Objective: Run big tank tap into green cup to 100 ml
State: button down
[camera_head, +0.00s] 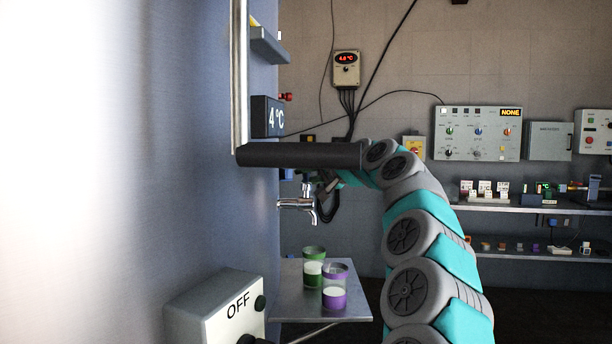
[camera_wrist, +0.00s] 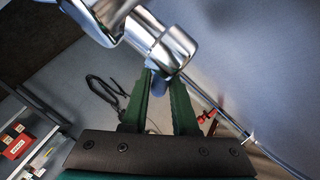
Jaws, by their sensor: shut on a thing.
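The chrome tap (camera_head: 300,204) sticks out from the big tank (camera_head: 200,120). In the wrist view the tap (camera_wrist: 178,48) fills the top, and my gripper (camera_wrist: 165,80) has its two green fingers closed on a small bluish part, apparently the tap's handle (camera_wrist: 158,84). In the head view my gripper is mostly hidden behind a dark bar. The green cup (camera_head: 314,282) stands upright on a small metal shelf below the tap, with white liquid visible in it. No stream shows between spout and cup. The exact level cannot be read.
A purple cup (camera_head: 334,300) with white liquid stands in front of the green cup on the metal shelf (camera_head: 290,302). A dark bar (camera_head: 300,155) juts out above the tap. A box marked OFF (camera_head: 215,310) sits lower left.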

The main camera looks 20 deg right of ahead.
jog(key=c, duration=0.7)
grip_release()
jog(key=b+v, duration=0.1)
jog(key=v, duration=0.6)
jog(key=shift+s+d+r, duration=0.1)
jog(key=shift+s+d, duration=0.05)
jog(key=shift+s, duration=0.2)
